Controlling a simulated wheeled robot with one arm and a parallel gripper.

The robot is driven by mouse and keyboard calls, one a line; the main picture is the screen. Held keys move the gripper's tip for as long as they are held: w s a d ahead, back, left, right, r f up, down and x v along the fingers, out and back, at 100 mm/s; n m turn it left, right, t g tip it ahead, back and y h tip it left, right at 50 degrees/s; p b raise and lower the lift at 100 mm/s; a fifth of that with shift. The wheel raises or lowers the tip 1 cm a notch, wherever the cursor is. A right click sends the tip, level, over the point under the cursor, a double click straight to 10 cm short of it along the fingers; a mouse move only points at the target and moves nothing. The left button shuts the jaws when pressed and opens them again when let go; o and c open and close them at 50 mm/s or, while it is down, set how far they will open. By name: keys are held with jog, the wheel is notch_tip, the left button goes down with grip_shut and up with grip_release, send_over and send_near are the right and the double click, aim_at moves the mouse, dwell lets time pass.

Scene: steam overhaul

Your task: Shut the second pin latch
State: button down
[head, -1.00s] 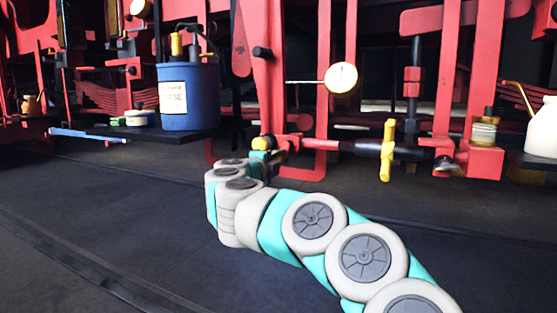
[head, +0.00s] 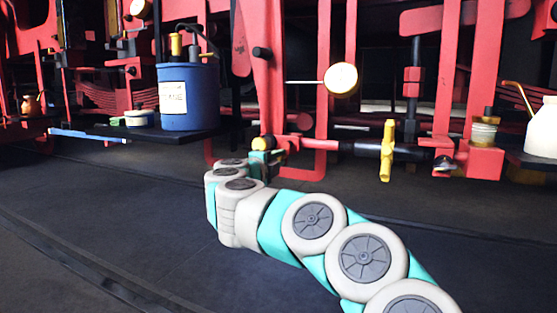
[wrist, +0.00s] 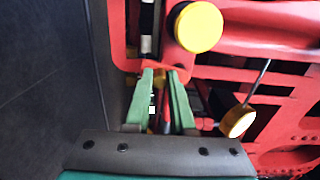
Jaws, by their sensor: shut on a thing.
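My gripper (head: 268,153) is low at the red frame, at the left end of a horizontal bar with red and black parts (head: 345,146). In the wrist view its green fingers (wrist: 163,74) reach to the red metalwork, close together on a narrow part between them. I take this to be the pin latch; it is mostly hidden by the fingers. A yellow round knob (wrist: 198,27) is just beyond the right fingertip.
A blue drum (head: 188,98) stands on a dark shelf (head: 160,136) at left. A white can (head: 543,128) is at right. The floor in front is clear.

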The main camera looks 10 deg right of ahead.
jog(key=shift+a, duration=0.1)
dwell(0.4)
jog(key=shift+w+a+r+p, duration=0.2)
jog(key=shift+w+a+p, duration=0.15)
jog(key=shift+p, duration=0.25)
jog(key=shift+r, duration=0.1)
jog(key=shift+w+a+r+p, duration=0.25)
jog(key=shift+a+r+p, duration=0.15)
jog(key=shift+p, duration=0.35)
jog(key=shift+r, duration=0.15)
jog(key=shift+w+a+r+p, duration=0.15)
jog(key=shift+r+p, duration=0.25)
jog(key=shift+p, duration=0.35)
